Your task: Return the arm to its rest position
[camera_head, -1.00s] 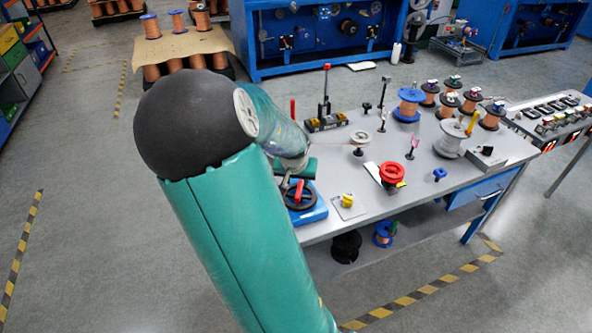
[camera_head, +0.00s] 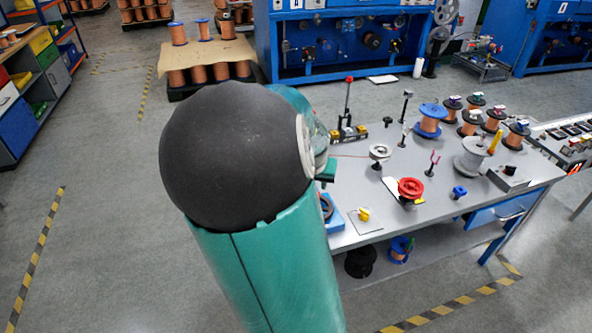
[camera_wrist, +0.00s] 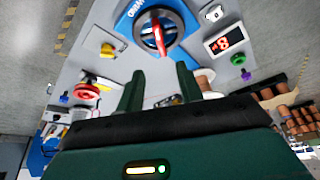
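My gripper (camera_wrist: 160,95) shows in the wrist view as two green fingers standing apart with nothing between them. It is open and clear of the table items beyond it. In the head view my arm's dark joint and green links fill the middle. They hide the gripper's fingertips and the near-left part of the table (camera_head: 345,235). In the wrist view a blue unit with a black dial and red handle (camera_wrist: 158,32) lies past the fingertips.
The table holds a red spool (camera_head: 410,188), a blue-rimmed spool (camera_head: 430,120), a grey spool (camera_head: 471,157), several copper spools, and upright posts. Blue machines (camera_head: 330,45) stand behind. Storage shelves (camera_head: 40,75) are at the left. Floor between shelves and arm is free.

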